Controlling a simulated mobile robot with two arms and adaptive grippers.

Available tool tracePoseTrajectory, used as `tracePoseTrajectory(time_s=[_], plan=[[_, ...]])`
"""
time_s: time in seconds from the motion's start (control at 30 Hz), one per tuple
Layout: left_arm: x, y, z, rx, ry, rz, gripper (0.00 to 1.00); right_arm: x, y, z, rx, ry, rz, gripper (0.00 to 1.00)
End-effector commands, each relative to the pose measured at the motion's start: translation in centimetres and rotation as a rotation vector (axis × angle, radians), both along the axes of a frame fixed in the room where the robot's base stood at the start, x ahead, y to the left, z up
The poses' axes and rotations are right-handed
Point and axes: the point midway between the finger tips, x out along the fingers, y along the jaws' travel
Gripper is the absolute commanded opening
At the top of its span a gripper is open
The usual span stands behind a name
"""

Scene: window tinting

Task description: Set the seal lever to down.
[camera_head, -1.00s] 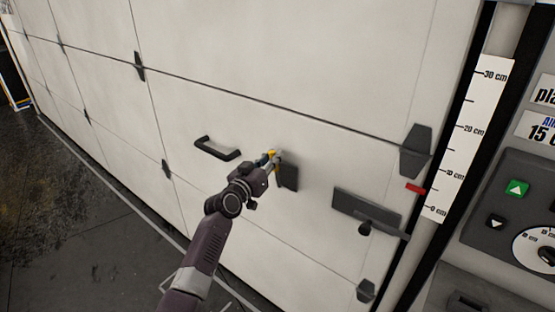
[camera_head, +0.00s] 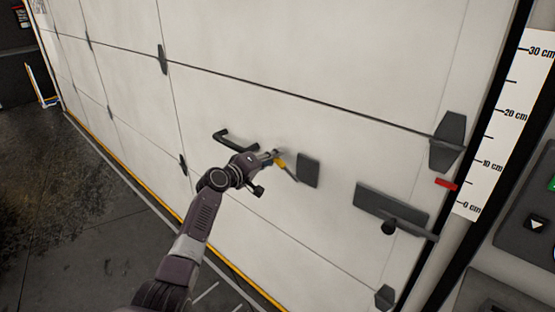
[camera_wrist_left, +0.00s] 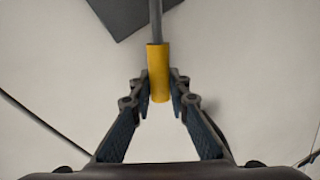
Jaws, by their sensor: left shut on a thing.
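The seal lever has a yellow grip (camera_head: 280,163) and a thin grey rod beside a dark square plate (camera_head: 308,170) on the white door. The grip sits left of the plate in the head view. My left gripper (camera_head: 273,157) is at the grip, its fingers shut on it. In the left wrist view the yellow grip (camera_wrist_left: 158,72) is between the fingertips of my left gripper (camera_wrist_left: 158,85), and the rod runs up to the dark plate (camera_wrist_left: 130,12). The fingers partly cover the grip in the head view. My right gripper is not in view.
A dark pull handle (camera_head: 236,144) is on the door just left of my gripper. A dark latch plate with a knob (camera_head: 390,208) is to the right, near a red marker (camera_head: 446,183) and a centimetre scale (camera_head: 487,125). The floor at left is open.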

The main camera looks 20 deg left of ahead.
Motion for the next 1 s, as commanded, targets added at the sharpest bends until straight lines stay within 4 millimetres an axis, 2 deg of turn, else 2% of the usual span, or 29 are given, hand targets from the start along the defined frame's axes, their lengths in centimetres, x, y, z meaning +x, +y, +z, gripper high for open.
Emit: tracePoseTrajectory(time_s=[0.23,0.83,0.87,1.0], plan=[[0.2,0.5,-1.1,-0.093,0.033,0.002,0.0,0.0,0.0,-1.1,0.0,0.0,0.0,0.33],[0.2,0.6,-1.4,-0.129,0.047,0.002,0.0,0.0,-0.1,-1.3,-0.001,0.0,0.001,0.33],[0.2,0.6,-1.5,-0.13,0.047,0.002,0.18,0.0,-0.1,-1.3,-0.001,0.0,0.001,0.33],[0.2,0.6,-1.5,-0.128,0.047,0.001,0.33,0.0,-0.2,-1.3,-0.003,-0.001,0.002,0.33]])
